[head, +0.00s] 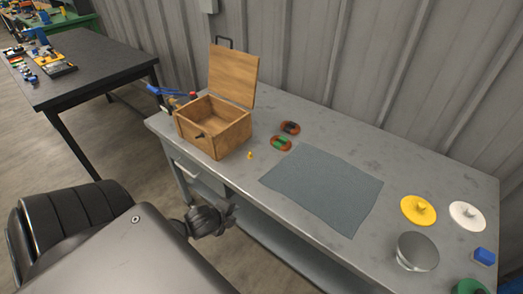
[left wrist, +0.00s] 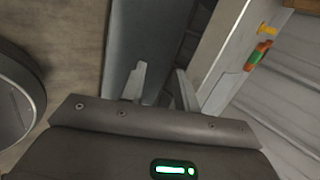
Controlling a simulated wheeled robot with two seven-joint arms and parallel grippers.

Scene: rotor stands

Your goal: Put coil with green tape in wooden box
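The coil with green tape (head: 281,144) lies flat on the grey table, right of the wooden box. It also shows at the upper right of the left wrist view (left wrist: 257,57). The wooden box (head: 231,138) stands at the table's left end with its lid raised; its visible inside looks empty. My left gripper (head: 228,217) is in front of the table's front edge, apart from coil and box. In the left wrist view its two fingers (left wrist: 160,88) are spread with nothing between them. My right gripper is not in view.
A second coil with dark tape (head: 290,128) lies just behind the green-taped one. A small yellow piece (head: 250,156) is near the box. A grey mat (head: 325,187), yellow disc (head: 418,211) and white disc (head: 467,216) lie to the right. The corrugated wall bounds the back.

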